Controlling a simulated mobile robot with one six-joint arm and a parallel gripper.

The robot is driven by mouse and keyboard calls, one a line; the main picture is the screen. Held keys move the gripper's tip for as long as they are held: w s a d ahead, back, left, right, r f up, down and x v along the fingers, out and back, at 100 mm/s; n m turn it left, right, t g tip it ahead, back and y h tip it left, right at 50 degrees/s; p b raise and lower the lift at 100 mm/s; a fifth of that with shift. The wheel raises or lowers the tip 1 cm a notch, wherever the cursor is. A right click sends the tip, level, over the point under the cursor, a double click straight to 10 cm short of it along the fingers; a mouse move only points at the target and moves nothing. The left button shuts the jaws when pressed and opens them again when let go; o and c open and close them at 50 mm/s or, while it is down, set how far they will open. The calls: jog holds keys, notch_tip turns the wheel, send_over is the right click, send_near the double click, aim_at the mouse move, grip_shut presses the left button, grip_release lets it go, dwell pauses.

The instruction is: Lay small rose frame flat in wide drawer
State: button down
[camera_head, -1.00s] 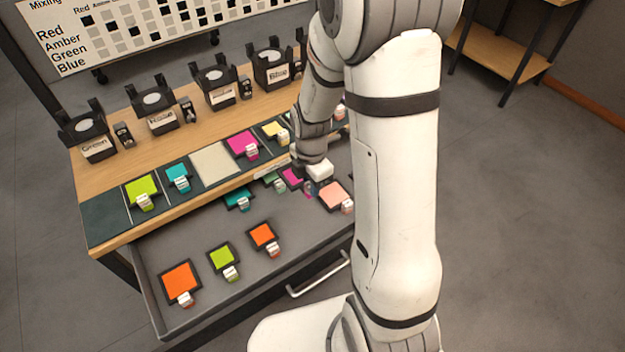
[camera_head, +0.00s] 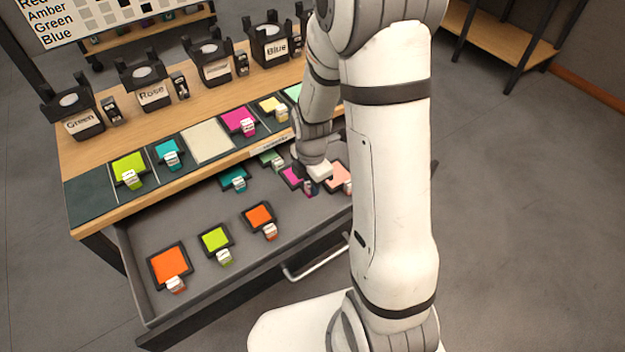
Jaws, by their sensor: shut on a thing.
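The small rose frame (camera_head: 291,176) is a dark-edged square with a magenta face and a pale tag at its near corner. My gripper (camera_head: 309,184) is shut on it at its right side, over the back right part of the open wide drawer (camera_head: 300,226). The frame's face points up and looks roughly level. I cannot tell whether it touches the drawer floor. The fingertips are small and partly hidden by the wrist. A peach frame (camera_head: 339,174) lies close to the right, partly covered by my arm.
A small orange frame (camera_head: 258,216), a lime frame (camera_head: 214,239) and a large orange frame (camera_head: 170,262) occupy the drawer's left and middle. Bare floor shows right of the small orange frame. The worktop (camera_head: 108,147) overhangs the back.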

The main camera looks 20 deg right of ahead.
jog(key=shift+f+b, duration=2.45)
jog(key=shift+f, duration=1)
jog(key=shift+f+b, duration=1.1)
jog(key=shift+f, duration=0.25)
jog(key=c, duration=1.2)
grip_release()
jog(key=shift+o, duration=0.2)
jog(key=shift+r, duration=0.1)
notch_tip(320, 180, up, 8)
jog(key=shift+f+p, duration=0.15)
jog(key=shift+p, duration=0.75)
notch_tip(320, 180, up, 7)
jog(key=p, duration=0.5)
